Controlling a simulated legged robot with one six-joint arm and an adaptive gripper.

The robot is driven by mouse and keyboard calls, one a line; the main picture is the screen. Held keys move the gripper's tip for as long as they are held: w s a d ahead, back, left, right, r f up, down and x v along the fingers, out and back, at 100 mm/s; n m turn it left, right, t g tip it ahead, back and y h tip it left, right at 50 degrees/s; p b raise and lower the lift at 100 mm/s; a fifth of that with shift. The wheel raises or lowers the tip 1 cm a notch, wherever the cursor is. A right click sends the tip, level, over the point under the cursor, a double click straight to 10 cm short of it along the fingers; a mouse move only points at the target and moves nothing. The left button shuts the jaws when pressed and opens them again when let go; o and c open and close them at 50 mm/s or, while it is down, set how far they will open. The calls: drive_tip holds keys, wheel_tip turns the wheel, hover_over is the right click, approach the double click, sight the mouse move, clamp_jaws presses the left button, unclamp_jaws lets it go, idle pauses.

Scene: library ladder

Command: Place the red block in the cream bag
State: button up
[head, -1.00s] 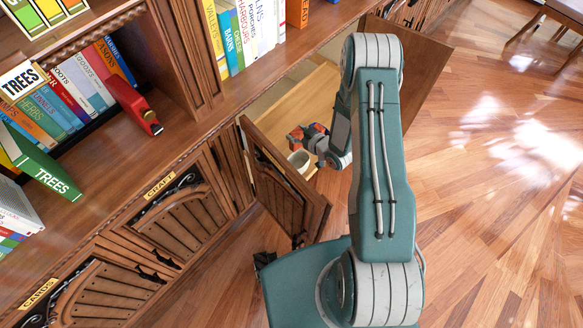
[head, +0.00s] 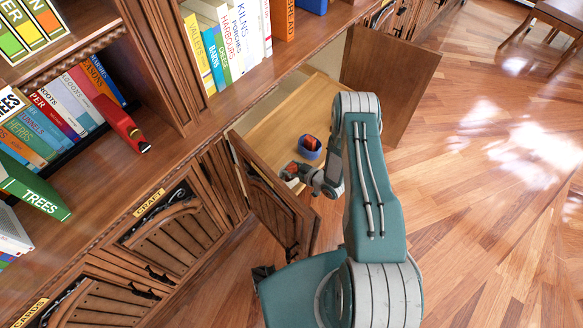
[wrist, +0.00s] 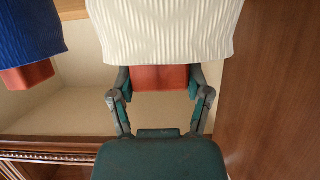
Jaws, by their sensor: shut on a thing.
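My gripper (wrist: 160,85) is shut on a red block (wrist: 160,78) in the wrist view. The ribbed cream bag (wrist: 165,30) covers the block's far end and the fingertips at its edge. I cannot tell whether that end is inside the bag or behind it. In the head view my gripper (head: 300,172) is at the open cupboard, and the cream bag is mostly hidden there.
A blue bag (head: 309,155) with a red-orange thing in it stands close by; it also shows in the wrist view (wrist: 28,35). Open cupboard doors (head: 275,200) (head: 392,80) flank my arm. The cupboard floor (head: 270,130) is bare behind the bags.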

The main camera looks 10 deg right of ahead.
drive_tip(key=shift+a, duration=0.45)
drive_tip(key=o, duration=1.2)
drive_tip(key=shift+f, duration=0.1)
drive_tip(key=shift+c, duration=0.2)
drive_tip(key=shift+d, duration=0.25)
